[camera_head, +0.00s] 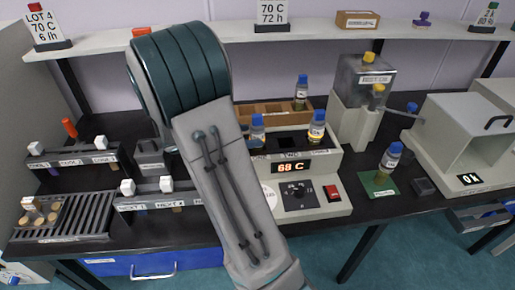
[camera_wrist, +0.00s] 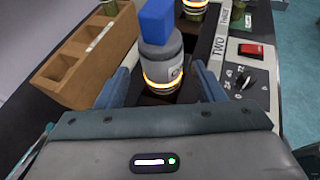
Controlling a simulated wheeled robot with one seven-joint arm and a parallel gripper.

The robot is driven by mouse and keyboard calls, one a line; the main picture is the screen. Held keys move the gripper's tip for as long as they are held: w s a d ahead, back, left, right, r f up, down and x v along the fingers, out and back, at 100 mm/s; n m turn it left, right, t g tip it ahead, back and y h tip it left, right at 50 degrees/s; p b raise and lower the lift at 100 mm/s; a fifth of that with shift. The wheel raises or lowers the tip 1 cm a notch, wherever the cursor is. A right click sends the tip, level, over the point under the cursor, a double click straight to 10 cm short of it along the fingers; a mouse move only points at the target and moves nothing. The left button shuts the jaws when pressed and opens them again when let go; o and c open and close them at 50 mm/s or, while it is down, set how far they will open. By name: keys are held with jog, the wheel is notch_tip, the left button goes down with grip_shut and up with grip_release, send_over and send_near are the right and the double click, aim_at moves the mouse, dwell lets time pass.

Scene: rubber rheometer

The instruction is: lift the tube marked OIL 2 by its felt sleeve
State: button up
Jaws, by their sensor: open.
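A blue-capped tube (camera_wrist: 161,62) stands upright in the heated block in the wrist view, with a bright orange band around it. Its label is turned partly away and I cannot read it as OIL 2. My gripper (camera_wrist: 163,88) is open, with one blue-grey finger on each side of this tube; I see no clear contact. In the head view my arm hides the gripper. There, one blue-capped tube (camera_head: 257,131) stands beside my arm and another (camera_head: 317,128) stands at the right of the block.
The heated block (camera_head: 330,165) shows 68 C and has a red switch. A wooden rack (camera_wrist: 85,62) lies left of my gripper, close by; a tube (camera_head: 301,93) stands in it. Another tube (camera_head: 390,158) stands on a green mat (camera_head: 372,188). A shelf runs behind.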

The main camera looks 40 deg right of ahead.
aim_at(262, 134)
jog(key=shift+r+p+x, duration=0.1)
jog(key=shift+p+x, duration=0.05)
jog(key=shift+x, duration=1.25)
jog(key=shift+r+p+x, duration=0.15)
jog(key=shift+x, duration=1.2)
jog(key=shift+s, duration=0.1)
grip_shut()
